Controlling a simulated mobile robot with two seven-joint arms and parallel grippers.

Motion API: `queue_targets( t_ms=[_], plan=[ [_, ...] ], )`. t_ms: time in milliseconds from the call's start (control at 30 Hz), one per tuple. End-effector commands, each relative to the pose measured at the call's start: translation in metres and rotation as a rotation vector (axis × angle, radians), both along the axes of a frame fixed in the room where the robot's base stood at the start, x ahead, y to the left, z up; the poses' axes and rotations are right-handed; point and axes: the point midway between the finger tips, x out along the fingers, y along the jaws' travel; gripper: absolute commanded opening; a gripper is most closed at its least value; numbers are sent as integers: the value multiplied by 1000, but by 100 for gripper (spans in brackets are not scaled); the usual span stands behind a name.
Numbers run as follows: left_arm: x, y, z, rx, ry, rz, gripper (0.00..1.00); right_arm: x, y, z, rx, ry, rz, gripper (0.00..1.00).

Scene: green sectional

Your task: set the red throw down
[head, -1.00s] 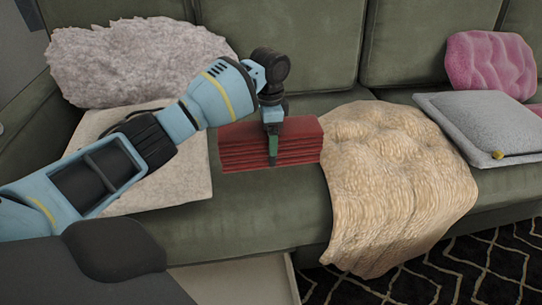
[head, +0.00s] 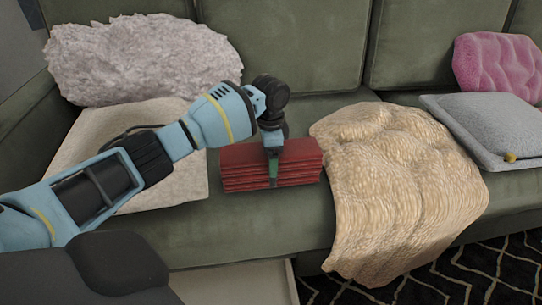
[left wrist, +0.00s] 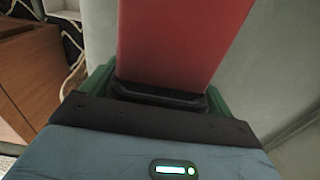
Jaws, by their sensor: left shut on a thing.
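The red throw (head: 300,163) is a neatly folded, layered stack over the green sofa seat (head: 250,225), in the gap between a cream cushion and a tan blanket. My left gripper (head: 273,172) reaches it from above and is shut on it, a finger showing against its front side. In the left wrist view the throw (left wrist: 180,40) fills the space between the green fingers (left wrist: 160,85). I cannot tell whether its underside touches the seat. My right gripper is not in view.
The tan blanket (head: 400,190) drapes over the seat's front edge, close to the throw's right end. The cream cushion (head: 185,190) lies to the left, under my arm, with a fluffy cushion (head: 135,60) behind. A grey cushion (head: 495,125) and pink cushion (head: 500,65) are at right.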

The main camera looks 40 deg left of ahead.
Motion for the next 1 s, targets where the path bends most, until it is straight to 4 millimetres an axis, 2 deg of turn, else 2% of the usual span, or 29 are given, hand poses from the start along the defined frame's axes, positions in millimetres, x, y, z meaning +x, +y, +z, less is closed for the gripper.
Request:
queue_targets(
  t_ms=[167, 200, 300, 633, 767, 1000],
  plan=[
    [0, 0, -1, 0, -1, 1, 51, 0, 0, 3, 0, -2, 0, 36],
    [0, 0, -3, 1, 1, 1, 88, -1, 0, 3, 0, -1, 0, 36],
    [0, 0, -3, 1, 1, 1, 100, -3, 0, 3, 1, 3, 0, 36],
    [0, 0, 4, 0, -1, -1, 100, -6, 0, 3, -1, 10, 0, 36],
    [0, 0, 24, 0, -3, 0, 100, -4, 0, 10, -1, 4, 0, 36],
    [0, 0, 75, 0, -4, 1, 100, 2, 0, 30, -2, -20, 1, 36]
  ],
)
